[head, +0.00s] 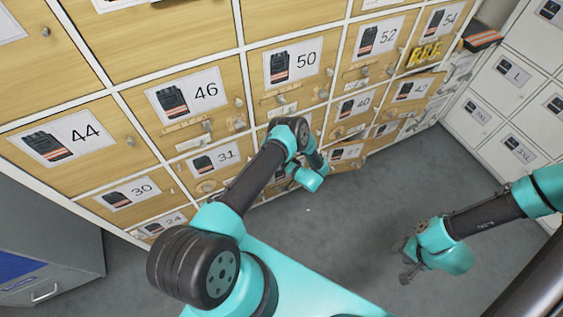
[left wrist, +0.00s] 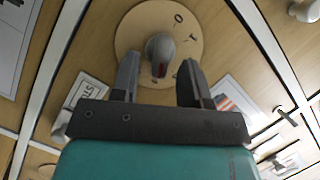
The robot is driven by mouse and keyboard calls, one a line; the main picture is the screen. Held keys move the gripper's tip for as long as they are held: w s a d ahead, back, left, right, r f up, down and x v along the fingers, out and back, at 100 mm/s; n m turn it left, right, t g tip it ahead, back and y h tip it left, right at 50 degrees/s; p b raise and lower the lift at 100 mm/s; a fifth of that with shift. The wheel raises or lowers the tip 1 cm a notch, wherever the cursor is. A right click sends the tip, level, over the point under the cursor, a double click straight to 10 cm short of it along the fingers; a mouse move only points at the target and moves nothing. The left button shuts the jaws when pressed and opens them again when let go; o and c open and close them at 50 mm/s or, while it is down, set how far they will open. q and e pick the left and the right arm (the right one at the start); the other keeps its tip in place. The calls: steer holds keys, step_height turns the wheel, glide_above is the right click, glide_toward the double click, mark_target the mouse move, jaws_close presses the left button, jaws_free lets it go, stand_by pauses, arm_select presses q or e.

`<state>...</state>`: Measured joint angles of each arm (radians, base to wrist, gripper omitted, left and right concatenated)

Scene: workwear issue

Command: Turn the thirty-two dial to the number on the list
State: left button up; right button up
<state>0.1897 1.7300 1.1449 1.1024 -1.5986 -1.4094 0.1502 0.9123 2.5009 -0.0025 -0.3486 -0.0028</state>
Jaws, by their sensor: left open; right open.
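A round wooden dial plate (left wrist: 133,28) with a grey knob (left wrist: 161,50) shows in the left wrist view. The knob has a red mark on its near end, and a few dark characters stand on the plate. No thirty-two label is readable, so I cannot tell from the label which dial this is. My left gripper (left wrist: 158,76) is open, with one finger on each side of the knob's near end; contact cannot be told. In the head view my left arm hides its fingers. My right gripper (head: 405,262) is open and empty above the grey floor. I cannot make out a list.
Wooden lockers with numbered cards, such as 31 (head: 215,160), 50 (head: 294,63) and 46 (head: 187,94), fill the back. White lockers (head: 513,73) stand at the right. A grey cabinet (head: 50,245) is at the lower left. The floor (head: 370,215) between is clear.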

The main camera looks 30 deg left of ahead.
arm_select(q)
steer(key=v, duration=1.7)
steer(key=shift+f, duration=0.1)
steer(key=w+a+r+t+h, duration=0.35)
steer(key=a+r+h, duration=0.25)
steer(key=h, duration=0.4)
steer(key=s+r+g+h, duration=0.3)
steer(key=s+r, duration=0.3)
steer(key=s, duration=0.5)
steer(key=s+d+r+g+h, duration=0.1)
steer(key=s+r+g+h, duration=0.2)
steer(key=s+r+h, duration=0.3)
steer(key=s, duration=0.5)
steer(key=shift+m+g, duration=0.35)
steer(key=shift+m, duration=0.05)
steer(key=shift+d, duration=0.1)
